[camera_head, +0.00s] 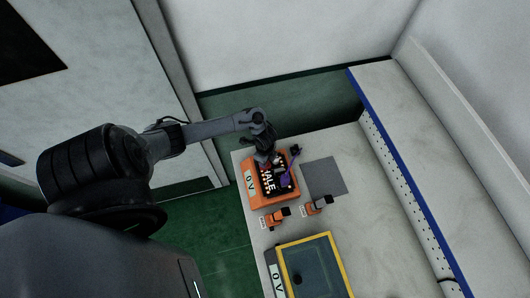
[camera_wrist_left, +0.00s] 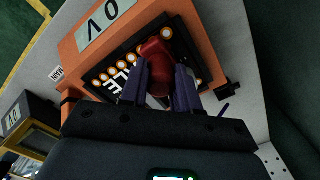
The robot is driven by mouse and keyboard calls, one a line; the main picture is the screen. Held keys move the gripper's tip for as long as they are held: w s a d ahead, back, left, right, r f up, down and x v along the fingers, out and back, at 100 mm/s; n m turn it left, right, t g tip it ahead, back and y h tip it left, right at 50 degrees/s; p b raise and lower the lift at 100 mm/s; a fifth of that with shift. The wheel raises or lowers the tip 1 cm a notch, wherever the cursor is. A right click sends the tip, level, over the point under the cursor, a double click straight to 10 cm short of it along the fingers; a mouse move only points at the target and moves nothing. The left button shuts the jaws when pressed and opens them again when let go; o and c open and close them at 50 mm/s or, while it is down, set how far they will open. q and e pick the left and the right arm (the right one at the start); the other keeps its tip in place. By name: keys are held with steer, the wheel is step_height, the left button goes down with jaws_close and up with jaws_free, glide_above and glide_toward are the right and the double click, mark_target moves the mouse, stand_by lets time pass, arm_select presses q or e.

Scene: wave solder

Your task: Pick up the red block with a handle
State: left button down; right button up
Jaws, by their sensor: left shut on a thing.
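The red block (camera_wrist_left: 156,50) with its handle sits between the two dark fingers of my left gripper (camera_wrist_left: 160,75) in the left wrist view. The fingers are shut on it, and they hide part of its shape. It is over the black board inside the orange fixture (camera_wrist_left: 78,62). I cannot tell whether it still touches the board. In the head view my left gripper (camera_head: 265,155) is over the back part of the orange fixture (camera_head: 260,204), and the block is mostly hidden there. My right gripper is not in view.
A grey mat (camera_head: 325,177) is to the right. Two small orange-and-black items (camera_head: 275,217) (camera_head: 318,205) stand in front. A yellow-framed box (camera_head: 337,262) is nearer. A blue-edged shelf (camera_head: 400,175) borders the table's right.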

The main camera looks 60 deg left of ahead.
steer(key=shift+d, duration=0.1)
arm_select(q)
steer(key=shift+r, duration=0.55)
step_height(320, 180, up, 9)
steer(key=shift+p, duration=1.1)
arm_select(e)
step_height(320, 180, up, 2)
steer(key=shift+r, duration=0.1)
